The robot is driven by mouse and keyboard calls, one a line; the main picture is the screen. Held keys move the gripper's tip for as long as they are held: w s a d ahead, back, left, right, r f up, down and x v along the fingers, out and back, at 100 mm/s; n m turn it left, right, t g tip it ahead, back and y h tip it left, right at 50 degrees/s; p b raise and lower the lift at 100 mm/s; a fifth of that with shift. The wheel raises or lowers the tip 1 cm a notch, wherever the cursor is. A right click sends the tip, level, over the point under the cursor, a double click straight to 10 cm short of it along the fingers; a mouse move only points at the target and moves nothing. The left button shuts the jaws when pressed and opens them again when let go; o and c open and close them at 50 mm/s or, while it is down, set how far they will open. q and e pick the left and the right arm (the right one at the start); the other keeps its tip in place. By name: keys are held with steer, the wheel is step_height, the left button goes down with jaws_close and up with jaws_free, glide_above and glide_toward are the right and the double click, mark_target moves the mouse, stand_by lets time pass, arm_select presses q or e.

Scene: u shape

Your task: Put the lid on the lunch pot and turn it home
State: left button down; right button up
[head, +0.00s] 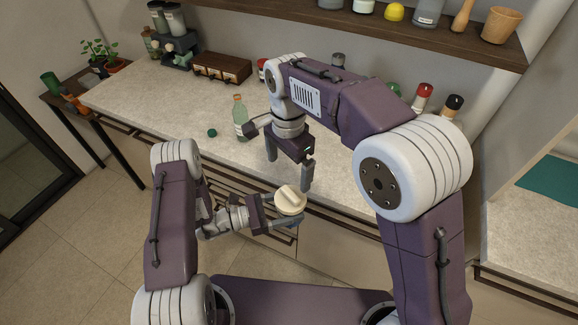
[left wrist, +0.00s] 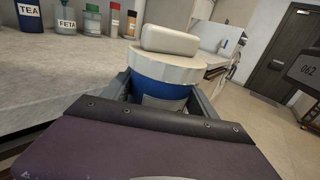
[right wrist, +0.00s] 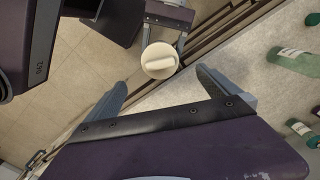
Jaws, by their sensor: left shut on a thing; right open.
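The lunch pot has a blue body (left wrist: 158,92) with a pale label, seen in the left wrist view. Its cream lid (head: 289,201), with a raised bar grip, sits on top of it. I cannot tell whether the lid is turned fully home. My left gripper (head: 284,213) is shut around the pot body, holding it in the air in front of the counter edge. My right gripper (head: 289,172) is open and empty, just above the lid and pointing down. The lid (right wrist: 160,61) shows beyond its open fingers in the right wrist view, apart from them.
The counter (head: 180,107) runs behind, with a green-tinted bottle (head: 240,118) and a small green cap (head: 212,133) on it. Several jars, including a red-capped one (head: 422,97), stand at its back right, partly behind my right arm. A wooden box (head: 222,67) is at the back.

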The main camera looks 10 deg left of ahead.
steer(key=s+d+f+n, duration=0.3)
steer(key=d+f, duration=0.1)
steer(key=d, duration=0.3)
steer(key=s+d+f+n, duration=0.2)
steer(key=s+d+f, duration=0.2)
steer(key=d, duration=0.4)
steer(key=s+d+f+n+t, duration=0.1)
steer(key=s+d+f+n, duration=0.2)
steer(key=d, duration=0.4)
steer(key=shift+s+d+f+n, duration=0.3)
steer(key=shift+f, duration=0.15)
